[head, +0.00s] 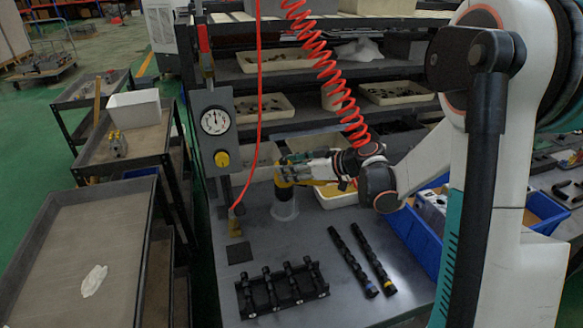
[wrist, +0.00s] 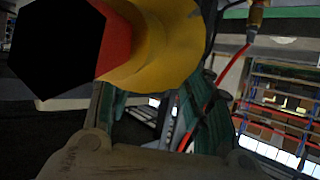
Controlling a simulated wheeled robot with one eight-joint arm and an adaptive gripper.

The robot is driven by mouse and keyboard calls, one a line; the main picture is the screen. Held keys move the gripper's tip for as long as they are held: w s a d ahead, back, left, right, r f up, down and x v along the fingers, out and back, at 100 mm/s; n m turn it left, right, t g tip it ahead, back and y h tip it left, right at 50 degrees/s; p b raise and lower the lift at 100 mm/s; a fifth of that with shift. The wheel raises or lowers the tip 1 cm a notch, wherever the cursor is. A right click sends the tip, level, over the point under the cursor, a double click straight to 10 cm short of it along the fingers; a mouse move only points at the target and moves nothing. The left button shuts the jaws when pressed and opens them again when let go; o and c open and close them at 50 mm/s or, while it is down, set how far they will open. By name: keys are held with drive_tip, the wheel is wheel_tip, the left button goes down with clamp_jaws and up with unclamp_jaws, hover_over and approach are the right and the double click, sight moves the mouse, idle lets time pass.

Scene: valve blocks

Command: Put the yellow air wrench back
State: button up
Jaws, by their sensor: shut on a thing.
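The yellow air wrench (head: 283,180) is in my gripper (head: 287,167) in the head view, at the back left of the grey worktable (head: 315,228). A pale, see-through round holder (head: 285,211) stands directly below it; I cannot tell whether the wrench's lower end is inside the holder or just above it. In the wrist view the wrench (wrist: 165,42) fills the upper left, with a red band and a black hexagonal end facing the camera. My gripper's green fingers (wrist: 160,108) are closed around the yellow body, their tips partly hidden behind it.
A gauge panel (head: 216,130) stands left of the holder. A red coiled hose (head: 325,60) hangs behind my gripper. A black valve block (head: 282,289) and two black rods (head: 362,260) lie in front. Blue bins (head: 415,235) stand at right; shelves with trays (head: 265,107) are behind.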

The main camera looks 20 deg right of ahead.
drive_tip(key=shift+f+b, duration=0.35)
drive_tip(key=shift+f, duration=0.05)
idle(0.4)
drive_tip(key=o, duration=1.5)
drive_tip(key=shift+s+d, duration=0.1)
drive_tip(key=v, duration=1.1)
drive_tip(key=shift+s+d+r, duration=0.2)
drive_tip(key=shift+s+d, duration=0.05)
